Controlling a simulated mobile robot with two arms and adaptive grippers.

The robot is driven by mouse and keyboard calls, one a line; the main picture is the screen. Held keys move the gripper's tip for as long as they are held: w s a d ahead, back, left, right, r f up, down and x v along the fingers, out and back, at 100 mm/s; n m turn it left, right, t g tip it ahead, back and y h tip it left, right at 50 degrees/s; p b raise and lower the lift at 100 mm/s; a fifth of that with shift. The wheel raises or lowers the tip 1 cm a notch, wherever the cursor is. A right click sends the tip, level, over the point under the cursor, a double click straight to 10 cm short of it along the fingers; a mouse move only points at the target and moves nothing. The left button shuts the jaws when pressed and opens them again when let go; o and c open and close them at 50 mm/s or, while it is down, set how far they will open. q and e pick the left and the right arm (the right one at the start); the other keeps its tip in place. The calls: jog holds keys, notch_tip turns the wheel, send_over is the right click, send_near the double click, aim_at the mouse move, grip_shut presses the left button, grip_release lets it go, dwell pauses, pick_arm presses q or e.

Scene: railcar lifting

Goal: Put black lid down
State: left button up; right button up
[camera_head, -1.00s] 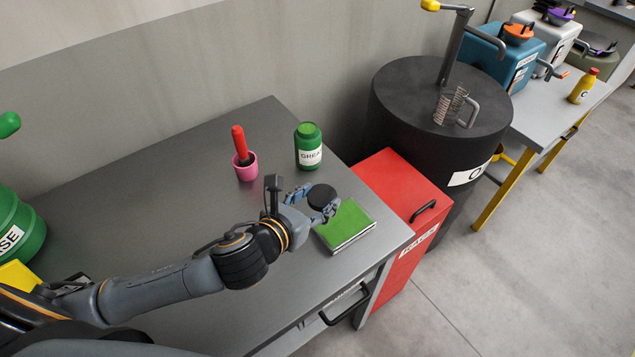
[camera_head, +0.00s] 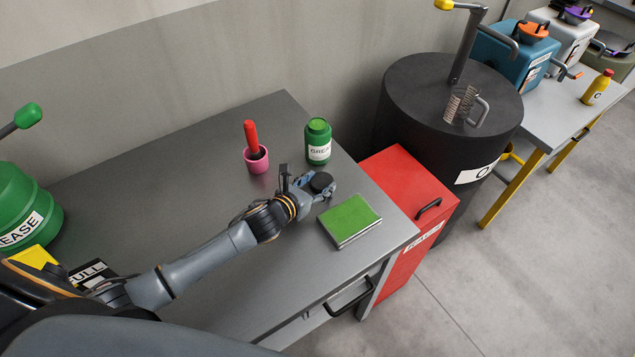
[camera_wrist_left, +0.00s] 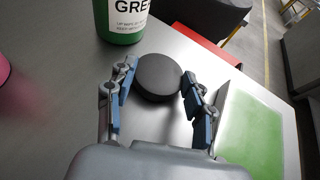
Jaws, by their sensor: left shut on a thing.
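The black lid (camera_head: 321,181) is a small round disc held between the fingertips of my left gripper (camera_head: 318,187). In the left wrist view the lid (camera_wrist_left: 159,76) sits between the two blue-padded fingers of the gripper (camera_wrist_left: 157,85), with grey tabletop around it. The gripper is shut on it. I cannot tell whether the lid touches the tabletop (camera_head: 150,190). The lid is in front of the green grease jar (camera_head: 318,142) and to the left of the green book-like block (camera_head: 349,220). My right gripper is not in view.
A pink cup (camera_head: 256,160) with a red-handled brush stands left of the jar. A red cabinet (camera_head: 400,190) and a black drum (camera_head: 440,125) stand to the right. A large green grease container (camera_head: 25,210) is at far left. The middle of the table is clear.

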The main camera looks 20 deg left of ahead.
pick_arm(q)
jog(key=shift+f, duration=0.2)
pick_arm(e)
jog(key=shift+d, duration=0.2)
pick_arm(q)
jog(key=o, duration=0.4)
jog(key=shift+f, duration=0.1)
jog(key=o, duration=0.5)
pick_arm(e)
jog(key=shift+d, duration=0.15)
